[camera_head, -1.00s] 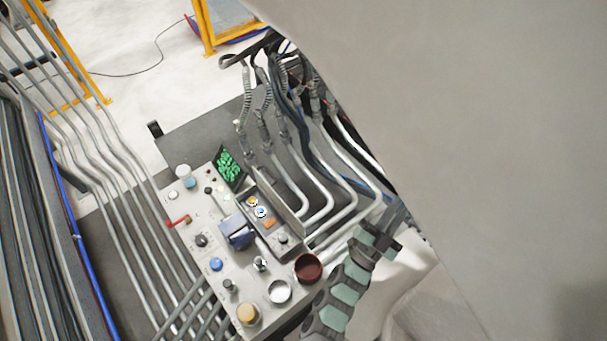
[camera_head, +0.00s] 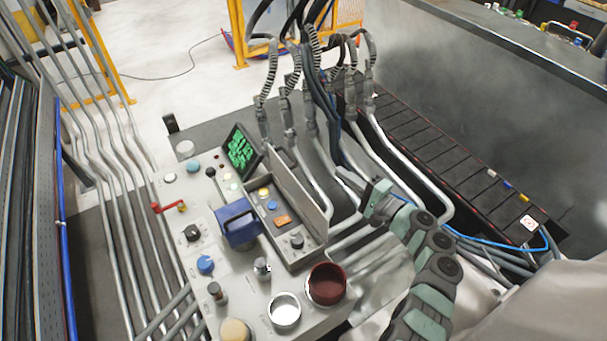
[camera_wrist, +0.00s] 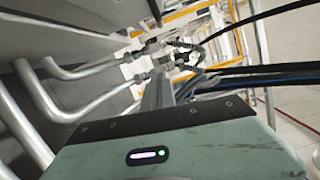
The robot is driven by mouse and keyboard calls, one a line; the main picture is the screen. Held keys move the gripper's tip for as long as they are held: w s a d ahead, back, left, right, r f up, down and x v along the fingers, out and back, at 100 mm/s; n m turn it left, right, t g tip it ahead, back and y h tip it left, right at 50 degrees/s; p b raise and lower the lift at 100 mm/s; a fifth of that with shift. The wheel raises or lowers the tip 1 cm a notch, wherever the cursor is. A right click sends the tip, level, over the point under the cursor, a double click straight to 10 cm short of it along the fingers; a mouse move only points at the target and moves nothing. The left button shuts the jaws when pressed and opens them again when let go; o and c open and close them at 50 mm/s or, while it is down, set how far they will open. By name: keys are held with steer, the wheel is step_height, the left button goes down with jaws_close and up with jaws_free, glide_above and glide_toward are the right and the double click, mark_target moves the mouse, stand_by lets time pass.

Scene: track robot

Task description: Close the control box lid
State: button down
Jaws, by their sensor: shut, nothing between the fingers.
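The control box (camera_head: 291,257) is a small dark grey box with buttons and a knob, set on a light grey panel. Its lid (camera_head: 297,190) stands open, raised along the box's right side in the head view. My gripper (camera_head: 372,193) is right of the lid, on its outer side, and appears apart from it. It is shut and empty. In the wrist view my gripper (camera_wrist: 157,92) points away from the camera toward hoses; I cannot make out the lid there for certain.
A blue block-like part (camera_head: 237,222) sits left of the box, and a dark red cup (camera_head: 326,284) stands in front. A green screen (camera_head: 241,150) is behind. Metal pipes (camera_head: 405,178) and hoses (camera_head: 318,100) crowd the area around my gripper.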

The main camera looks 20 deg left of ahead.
steer(key=a+r, duration=0.2)
steer(key=a, duration=0.9)
steer(key=shift+a+r+n+g+y+b, duration=0.25)
steer(key=shift+a+n+g+y+b, duration=0.05)
steer(key=shift+a+y+b, duration=0.1)
steer(key=shift+s, duration=0.1)
steer(key=shift+d, duration=0.1)
stand_by(0.4)
